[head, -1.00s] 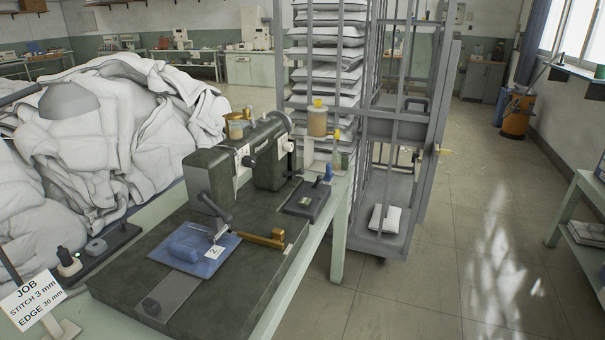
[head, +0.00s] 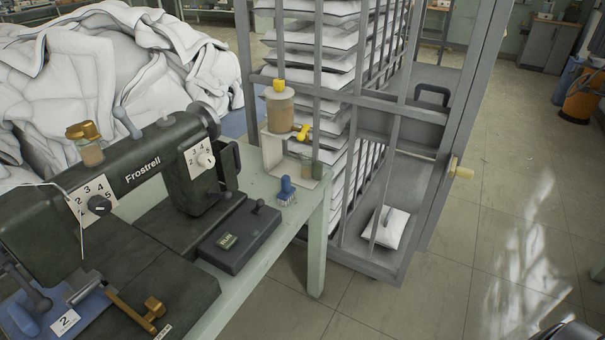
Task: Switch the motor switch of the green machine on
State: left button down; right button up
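The dark green sewing machine (head: 160,160), lettered "Frostrell", stands on the pale green table at the left. It has a numbered dial with a black knob (head: 99,205) and another with a pale knob (head: 205,160). A dark flat box (head: 238,238) lies on the table at the machine's right end.
A grey barred trolley (head: 420,140) with stacked white pads stands close behind. A white duvet heap (head: 110,75) is at the left.

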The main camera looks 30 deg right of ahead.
aim_at(260, 203)
jog(key=i+l, duration=0.1)
jog(key=l, duration=0.3)
jog(key=i+l, duration=0.1)
jog(key=l, duration=0.25)
jog(key=i+l, duration=0.1)
jog(key=l, duration=0.3)
jog(key=i+l, duration=0.15)
jog(key=l, duration=0.2)
jog(key=i+l, duration=0.1)
jog(key=l, duration=0.3)
